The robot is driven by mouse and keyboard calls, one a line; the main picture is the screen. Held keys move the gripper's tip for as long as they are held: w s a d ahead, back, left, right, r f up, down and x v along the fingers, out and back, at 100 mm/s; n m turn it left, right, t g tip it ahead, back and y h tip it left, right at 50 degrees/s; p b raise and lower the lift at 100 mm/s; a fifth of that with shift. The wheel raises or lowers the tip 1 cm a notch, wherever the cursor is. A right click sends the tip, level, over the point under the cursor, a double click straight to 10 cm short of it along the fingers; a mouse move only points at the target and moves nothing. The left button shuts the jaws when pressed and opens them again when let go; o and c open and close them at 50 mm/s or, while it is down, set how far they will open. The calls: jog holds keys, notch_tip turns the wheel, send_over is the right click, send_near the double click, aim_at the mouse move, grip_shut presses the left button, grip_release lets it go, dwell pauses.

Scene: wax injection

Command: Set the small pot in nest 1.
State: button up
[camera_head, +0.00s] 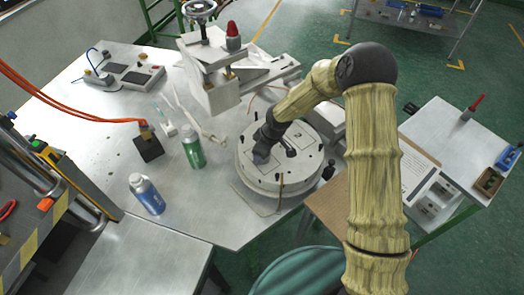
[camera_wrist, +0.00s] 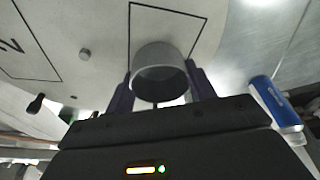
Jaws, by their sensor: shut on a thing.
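The small pot (camera_wrist: 160,72) is a grey round cup between the two dark fingers of my gripper (camera_wrist: 160,88) in the wrist view. My gripper is shut on it. The pot overlaps a black-outlined square (camera_wrist: 185,28) on the white round turntable; any number in that square is hidden. I cannot tell whether the pot touches the surface. Another square, marked 2 (camera_wrist: 18,48), lies to the left. In the head view my gripper (camera_head: 261,157) is over the left part of the turntable (camera_head: 255,183), and the pot cannot be made out there.
A green bottle (camera_head: 193,149) and a blue can (camera_head: 147,194) stand left of the turntable. A press (camera_head: 212,85) stands behind the turntable. Small pegs stick up from the turntable. A side table (camera_head: 455,140) is at right.

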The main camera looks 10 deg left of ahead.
jog(key=shift+f, duration=0.1)
jog(key=o, duration=1.1)
jog(key=b+v, duration=0.2)
jog(key=v, duration=1)
